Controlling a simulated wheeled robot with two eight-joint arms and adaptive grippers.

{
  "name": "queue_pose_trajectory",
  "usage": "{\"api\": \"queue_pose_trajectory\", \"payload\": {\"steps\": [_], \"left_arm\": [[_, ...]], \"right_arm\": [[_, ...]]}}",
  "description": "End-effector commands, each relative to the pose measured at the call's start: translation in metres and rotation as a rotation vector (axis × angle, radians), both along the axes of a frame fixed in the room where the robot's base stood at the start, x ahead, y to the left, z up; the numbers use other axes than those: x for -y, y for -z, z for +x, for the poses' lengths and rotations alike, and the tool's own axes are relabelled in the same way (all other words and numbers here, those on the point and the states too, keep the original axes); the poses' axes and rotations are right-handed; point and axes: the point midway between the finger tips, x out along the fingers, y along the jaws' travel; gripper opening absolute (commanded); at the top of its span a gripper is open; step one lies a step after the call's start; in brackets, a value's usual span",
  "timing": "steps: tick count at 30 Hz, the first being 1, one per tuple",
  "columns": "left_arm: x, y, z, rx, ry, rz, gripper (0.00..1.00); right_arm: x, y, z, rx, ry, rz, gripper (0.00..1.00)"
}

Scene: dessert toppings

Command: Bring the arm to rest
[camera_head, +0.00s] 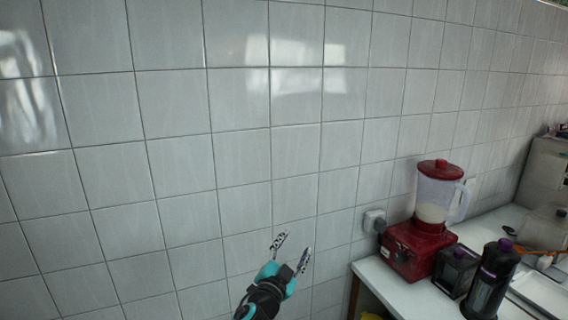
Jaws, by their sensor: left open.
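My left gripper (291,255) shows at the bottom middle of the head view. Its two patterned fingers are apart with nothing between them, and they point up in the picture. It is in front of the tiled wall, to the left of the white counter and apart from it. The teal and black wrist below it runs off the bottom edge. My right gripper does not show.
A red blender (408,250) with a clear jug stands on the white counter (389,287) at the right. A dark bottle (490,281) and a black box (456,269) stand beside it. The tiled wall (180,160) fills the left and middle.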

Motion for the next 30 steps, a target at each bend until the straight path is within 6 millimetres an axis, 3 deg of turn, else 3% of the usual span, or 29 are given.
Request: {"api": "queue_pose_trajectory", "payload": {"steps": [1,6,9,12,18,21,25,30], "left_arm": [[-0.036,-0.005,-0.009,-0.053,-0.090,-0.034,0.56],[-0.139,0.013,-0.059,-0.290,-0.360,-0.150,0.56],[-0.182,0.040,-0.106,-0.458,-0.482,-0.216,0.56],[-0.208,0.075,-0.162,-0.640,-0.571,-0.280,0.56],[-0.216,0.135,-0.261,-0.948,-0.634,-0.378,0.56],[-0.210,0.152,-0.290,-1.041,-0.633,-0.406,0.56],[-0.206,0.160,-0.305,-1.092,-0.628,-0.420,0.56],[-0.206,0.161,-0.306,-1.097,-0.627,-0.420,0.56]], "right_arm": [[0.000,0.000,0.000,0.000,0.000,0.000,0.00],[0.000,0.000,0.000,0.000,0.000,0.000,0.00],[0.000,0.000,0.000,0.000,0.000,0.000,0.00],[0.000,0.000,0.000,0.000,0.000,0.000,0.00],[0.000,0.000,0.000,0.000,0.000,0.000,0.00],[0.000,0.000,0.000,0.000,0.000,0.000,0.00],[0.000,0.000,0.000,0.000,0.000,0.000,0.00],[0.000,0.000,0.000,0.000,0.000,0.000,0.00]]}}
